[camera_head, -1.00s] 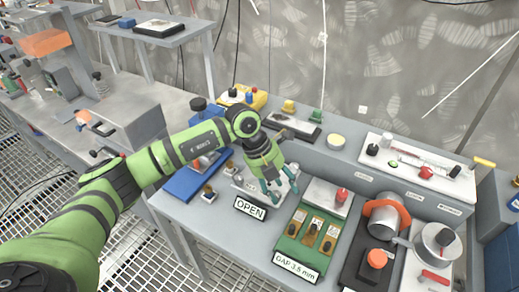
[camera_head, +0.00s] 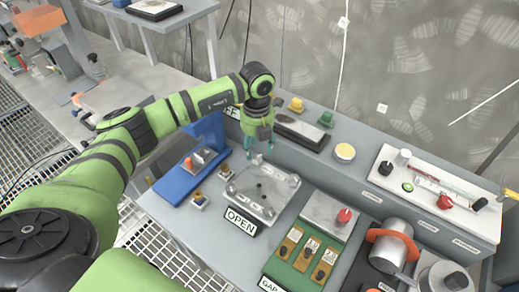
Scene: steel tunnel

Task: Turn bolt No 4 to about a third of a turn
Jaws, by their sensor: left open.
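A grey metal plate (camera_head: 240,189) with several bolts lies on the bench behind an OPEN sign (camera_head: 240,222). The bolts sit around its edge and near its middle; their numbers are too small to read, so I cannot tell which is No 4. My left gripper (camera_head: 260,154) points down with its teal fingers apart and nothing between them. It is above or just behind the back edge of the plate; I cannot tell its exact height. My right gripper is out of view.
A blue stand (camera_head: 178,186) is left of the plate, with two small blocks between them. A raised shelf (camera_head: 365,178) with coloured knobs runs behind.

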